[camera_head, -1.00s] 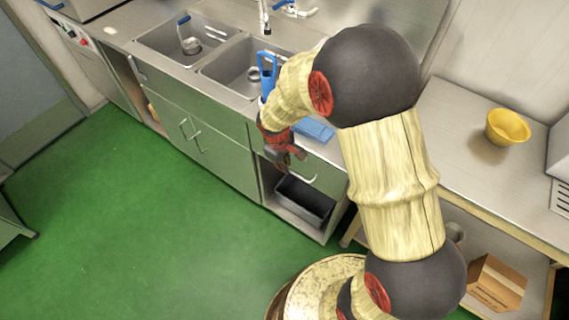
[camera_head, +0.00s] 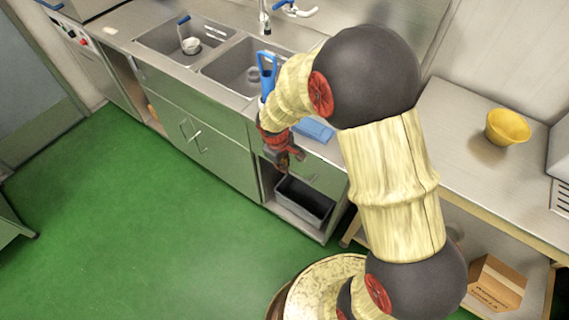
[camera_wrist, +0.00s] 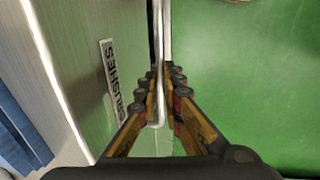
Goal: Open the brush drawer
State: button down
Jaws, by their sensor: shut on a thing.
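The brush drawer (camera_head: 325,178) is the metal front at the right end of the sink cabinet, and it looks flush with the cabinet. A pale bar handle (camera_wrist: 163,40) runs between the fingers in the wrist view. My gripper (camera_wrist: 161,78) is shut on this handle, with one finger on each side. In the head view my gripper (camera_head: 287,160) is at the drawer front and hides part of it.
A dark bin (camera_head: 305,203) sits in the open bay below the drawer. A blue cloth (camera_head: 315,130) and a blue-handled tool (camera_head: 267,68) are on the counter above. A yellow bowl (camera_head: 508,127) stands on the right table. The green floor (camera_head: 130,220) in front is clear.

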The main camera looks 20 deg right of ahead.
jog(key=s+a, duration=0.8)
jog(key=a, duration=0.4)
jog(key=s+a, duration=0.9)
jog(key=a, duration=0.2)
jog(key=shift+a, duration=0.35)
jog(key=shift+s, duration=0.1)
jog(key=c, duration=2)
grip_release()
jog(key=shift+c, duration=0.2)
jog(key=shift+o, duration=0.6)
jog(key=shift+r, duration=0.1)
notch_tip(320, 180, up, 12)
jog(key=s+a, duration=0.1)
jog(key=shift+s+a+f, duration=0.15)
jog(key=shift+a+f, duration=0.05)
jog(key=shift+a, duration=0.2)
